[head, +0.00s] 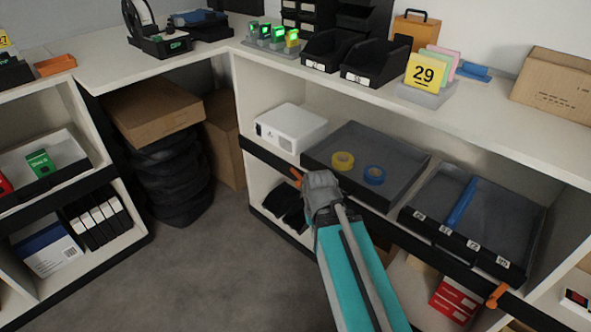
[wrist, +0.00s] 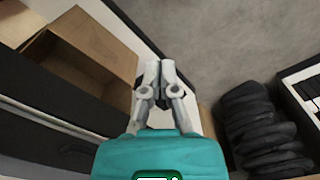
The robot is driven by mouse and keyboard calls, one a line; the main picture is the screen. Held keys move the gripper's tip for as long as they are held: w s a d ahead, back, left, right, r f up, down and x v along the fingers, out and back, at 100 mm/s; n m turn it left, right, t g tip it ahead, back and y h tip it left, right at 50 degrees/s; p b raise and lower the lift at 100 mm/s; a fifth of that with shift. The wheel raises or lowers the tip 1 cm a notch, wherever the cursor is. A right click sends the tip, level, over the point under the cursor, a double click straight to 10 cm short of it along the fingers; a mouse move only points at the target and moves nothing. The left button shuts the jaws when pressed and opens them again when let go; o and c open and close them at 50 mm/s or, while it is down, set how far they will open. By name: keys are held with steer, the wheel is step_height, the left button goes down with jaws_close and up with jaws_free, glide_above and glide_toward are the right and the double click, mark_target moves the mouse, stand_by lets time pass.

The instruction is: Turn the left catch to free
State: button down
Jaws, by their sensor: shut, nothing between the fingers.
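The left catch (head: 297,175) is a small orange lever at the black front rail of the right-hand shelf unit, left of the grey tray with tape rolls. My gripper (head: 313,180) is beside it and partly covers it in the head view; whether they touch cannot be told. The gripper is shut and empty, its fingertips together in the wrist view (wrist: 155,66). The catch cannot be made out in the wrist view. Another orange catch (head: 497,294) sits at the rail's right end.
The grey tray (head: 398,155) holds a yellow and a blue tape roll. A white box (head: 291,127) stands left of it, a divided tray (head: 502,222) right. Stacked black bags (head: 172,180) fill the corner. The floor (head: 190,275) is clear on the left.

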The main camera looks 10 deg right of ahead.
steer(key=m+t+y+p, duration=0.2)
steer(key=m+t+p, duration=0.1)
steer(key=m+p, duration=0.65)
glide_toward(295, 172)
steer(key=r+m+b, duration=0.1)
steer(key=r+b, duration=0.1)
steer(key=shift+s+d, duration=0.15)
steer(key=shift+d, duration=0.05)
steer(key=shift+f, duration=0.1)
steer(key=b+x, duration=0.9)
steer(key=shift+a+f, duration=0.15)
steer(key=shift+f, duration=0.3)
